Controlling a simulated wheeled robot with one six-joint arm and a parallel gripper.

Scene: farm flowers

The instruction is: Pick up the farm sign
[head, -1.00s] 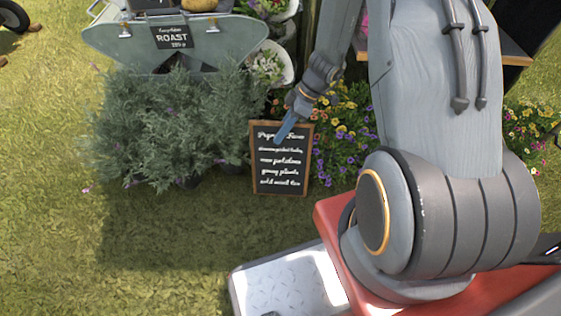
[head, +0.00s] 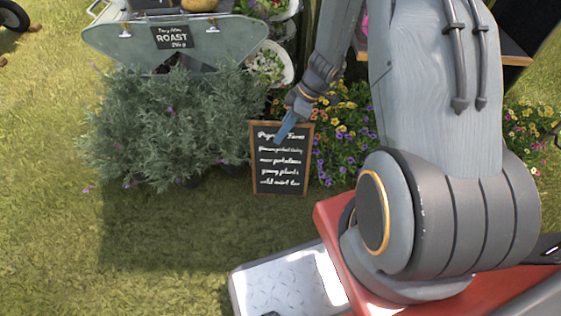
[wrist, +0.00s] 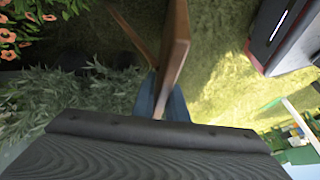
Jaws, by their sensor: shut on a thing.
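The farm sign (head: 281,165) is a black chalkboard with white lettering and a brown wooden frame. In the head view it stands upright on the grass, between grey-green bushes and yellow and purple flowers. My gripper (head: 282,134) is at its top edge, with a blue finger in front of the board. In the wrist view the sign's wooden frame (wrist: 175,50) runs edge-on away from the blue fingertips. My gripper (wrist: 160,100) is shut on this top edge, one finger on each side. The far finger is hidden behind the board in the head view.
Grey-green bushes (head: 170,125) stand close on the left of the sign. Flowers (head: 340,125) grow close on its right. A grey stand with a "ROAST" label (head: 172,38) is behind the bushes. Open grass (head: 160,230) lies in front and to the left.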

